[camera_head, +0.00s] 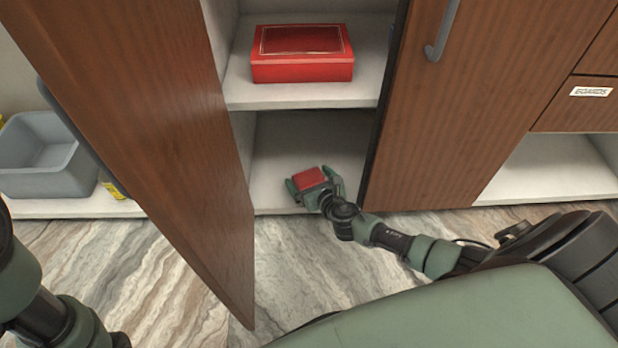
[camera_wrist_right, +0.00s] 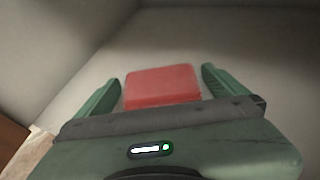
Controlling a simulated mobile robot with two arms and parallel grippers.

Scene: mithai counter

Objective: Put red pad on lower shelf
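The red pad (camera_head: 308,176) is a small flat red block at the front of the lower shelf (camera_head: 300,135) in the open cabinet. My right gripper (camera_head: 314,186) reaches in over the front edge of this shelf, its fingers on either side of the pad. In the right wrist view the pad (camera_wrist_right: 161,86) sits between the two green fingertips (camera_wrist_right: 162,80), with narrow gaps beside it, so the gripper looks open. Whether the pad's underside rests on the shelf is hard to tell. My left gripper is out of view; only part of the left arm shows at bottom left.
A red box (camera_head: 302,68) stands on the upper shelf (camera_head: 300,97). An open wooden door (camera_head: 150,120) is on the left, a shut door (camera_head: 470,120) on the right. A grey bin (camera_head: 40,165) stands far left. The lower shelf is clear behind the pad.

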